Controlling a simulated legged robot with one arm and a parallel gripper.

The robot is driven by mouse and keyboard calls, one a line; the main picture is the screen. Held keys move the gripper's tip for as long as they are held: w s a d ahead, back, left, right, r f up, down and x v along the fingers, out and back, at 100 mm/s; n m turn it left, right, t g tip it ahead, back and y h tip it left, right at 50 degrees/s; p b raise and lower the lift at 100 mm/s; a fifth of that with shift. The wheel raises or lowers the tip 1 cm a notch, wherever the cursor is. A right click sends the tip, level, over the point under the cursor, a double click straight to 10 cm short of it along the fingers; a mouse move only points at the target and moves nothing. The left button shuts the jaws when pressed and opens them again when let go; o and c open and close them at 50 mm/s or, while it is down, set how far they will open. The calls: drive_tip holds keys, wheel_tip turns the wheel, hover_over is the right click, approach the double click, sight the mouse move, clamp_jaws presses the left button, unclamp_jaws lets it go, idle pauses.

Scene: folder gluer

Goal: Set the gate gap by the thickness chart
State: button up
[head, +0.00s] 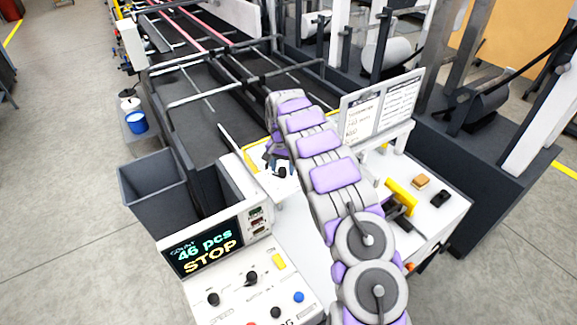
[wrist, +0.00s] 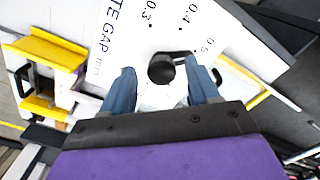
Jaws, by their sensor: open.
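The gate gap dial plate (wrist: 160,35) is white, marked "GATE GAP mm" with 0.3, 0.4 and 0.5 readable. Its round black knob (wrist: 161,69) lies between the two blue fingers of my gripper (wrist: 163,88), which is open. I cannot tell whether either finger touches the knob. In the head view my gripper (head: 280,168) is over the same plate, and my arm hides part of it. The thickness chart (head: 382,106) is a pale board with printed lines on a stand behind my arm; its text is too small to read surely.
A control panel (head: 252,285) with knobs and a screen (head: 203,249) reading "46 pcs STOP" stands at the front. A dark bin (head: 152,190) is on its left. A white table (head: 430,215) holds a yellow bracket (head: 401,196) and small blocks. Conveyor rails run behind.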

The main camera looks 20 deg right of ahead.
sight(283, 169)
drive_tip(key=c, duration=1)
drive_tip(key=shift+n, duration=0.6)
drive_tip(key=shift+c, duration=0.2)
drive_tip(key=o, duration=1)
drive_tip(key=shift+d, duration=0.1)
drive_tip(key=shift+o, duration=0.2)
drive_tip(key=shift+r, duration=0.55)
wheel_tip(283, 169, up, 16)
drive_tip(key=shift+s+r+p, duration=0.15)
drive_tip(key=shift+r+p, duration=0.05)
drive_tip(key=shift+p, duration=0.1)
